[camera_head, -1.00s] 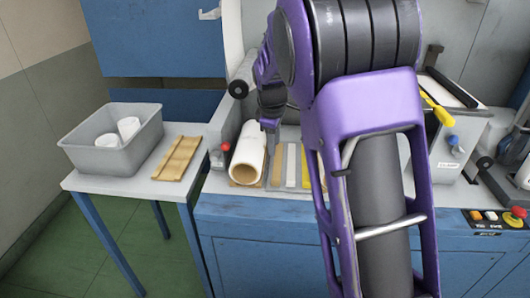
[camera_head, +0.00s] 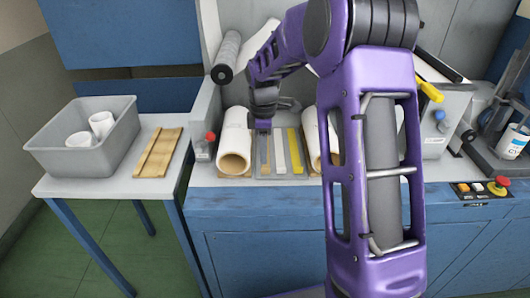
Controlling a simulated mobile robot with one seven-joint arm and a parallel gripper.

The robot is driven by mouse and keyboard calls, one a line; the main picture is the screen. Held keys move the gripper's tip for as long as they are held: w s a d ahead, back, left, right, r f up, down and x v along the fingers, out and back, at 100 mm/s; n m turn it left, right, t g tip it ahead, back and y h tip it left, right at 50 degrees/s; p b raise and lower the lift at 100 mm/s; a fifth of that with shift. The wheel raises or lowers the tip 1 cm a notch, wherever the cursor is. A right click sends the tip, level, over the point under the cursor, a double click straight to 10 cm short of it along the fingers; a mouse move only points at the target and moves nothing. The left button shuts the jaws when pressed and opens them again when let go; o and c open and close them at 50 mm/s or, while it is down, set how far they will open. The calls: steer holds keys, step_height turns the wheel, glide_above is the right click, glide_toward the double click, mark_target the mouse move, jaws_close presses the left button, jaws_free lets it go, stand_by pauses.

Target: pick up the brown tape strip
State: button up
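The brown tape strip (camera_head: 265,160) appears to be the dull, dark strip at the left of a short row of strips on the machine's ledge, just right of a white roll. It is small, and its far end is hidden by my gripper. My gripper (camera_head: 263,127) points down over the far end of this strip. The fingers are small and dark, so I cannot tell whether they are open or touching the strip.
A white strip (camera_head: 280,152) and a yellow strip (camera_head: 295,151) lie to the right. White rolls (camera_head: 236,138) flank the row closely. A side table holds a grey bin (camera_head: 88,158) and a wooden tray (camera_head: 158,154). A red-topped button box (camera_head: 498,187) sits at the right.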

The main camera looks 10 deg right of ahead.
mark_target(264, 175)
steer(key=shift+s+f+b, duration=0.15)
steer(key=shift+f+b, duration=0.15)
steer(key=shift+f, duration=2.5)
jaws_close()
